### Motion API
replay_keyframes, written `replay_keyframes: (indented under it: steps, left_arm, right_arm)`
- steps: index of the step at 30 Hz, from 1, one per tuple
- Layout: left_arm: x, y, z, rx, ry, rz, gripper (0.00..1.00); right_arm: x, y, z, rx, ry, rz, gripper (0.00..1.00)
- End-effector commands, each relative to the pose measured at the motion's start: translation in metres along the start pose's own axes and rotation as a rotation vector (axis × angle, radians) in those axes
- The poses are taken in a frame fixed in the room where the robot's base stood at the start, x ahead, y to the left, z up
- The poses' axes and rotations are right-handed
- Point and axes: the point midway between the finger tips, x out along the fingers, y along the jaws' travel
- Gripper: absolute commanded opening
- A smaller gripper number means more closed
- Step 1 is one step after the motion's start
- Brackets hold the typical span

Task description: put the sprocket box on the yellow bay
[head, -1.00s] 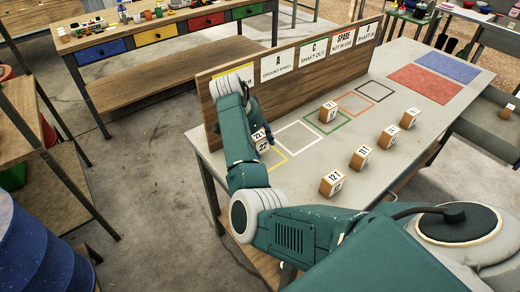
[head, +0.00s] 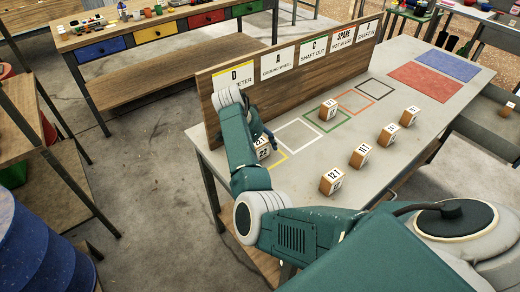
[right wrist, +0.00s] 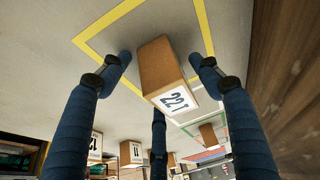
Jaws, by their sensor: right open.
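The sprocket box (head: 263,151), a small brown box labelled 22 T, is at the near left of the grey bench. The yellow bay (head: 281,165) is a yellow outline there, partly hidden by my arm. In the right wrist view, the box (right wrist: 161,65) appears to stand on the bench inside the yellow outline (right wrist: 202,30). My right gripper (head: 264,139) is open around the box. In the right wrist view its dark blue fingers (right wrist: 160,62) stand apart from the box on both sides. My left gripper is out of view.
A wooden board with sign cards (head: 290,70) runs along the bench's left side. White (head: 299,150), green, orange and black outlines lie beyond the yellow one. One box (head: 328,109) stands by the green outline. Several boxes (head: 332,181) stand to the right.

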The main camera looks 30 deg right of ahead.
Motion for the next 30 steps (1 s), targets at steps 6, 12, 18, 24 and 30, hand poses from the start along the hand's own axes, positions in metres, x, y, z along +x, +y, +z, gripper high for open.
replay_keyframes:
  steps: [6, 12, 18, 24, 30]
  left_arm:
    - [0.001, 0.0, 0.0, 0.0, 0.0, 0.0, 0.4]
    - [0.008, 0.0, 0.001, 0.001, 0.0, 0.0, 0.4]
    - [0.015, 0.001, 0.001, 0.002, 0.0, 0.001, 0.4]
    - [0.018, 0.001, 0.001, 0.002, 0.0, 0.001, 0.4]
    - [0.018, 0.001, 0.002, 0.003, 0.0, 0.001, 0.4]
  right_arm:
    - [-0.013, -0.001, -0.001, 0.0, 0.0, -0.003, 0.63]
    - [-0.053, -0.002, -0.001, 0.0, 0.001, -0.005, 0.63]
    - [-0.094, -0.002, -0.001, 0.0, 0.0, -0.005, 0.63]
    - [-0.118, -0.001, -0.001, 0.0, 0.0, -0.001, 0.63]
    - [-0.124, 0.0, -0.002, -0.001, 0.0, 0.0, 0.63]
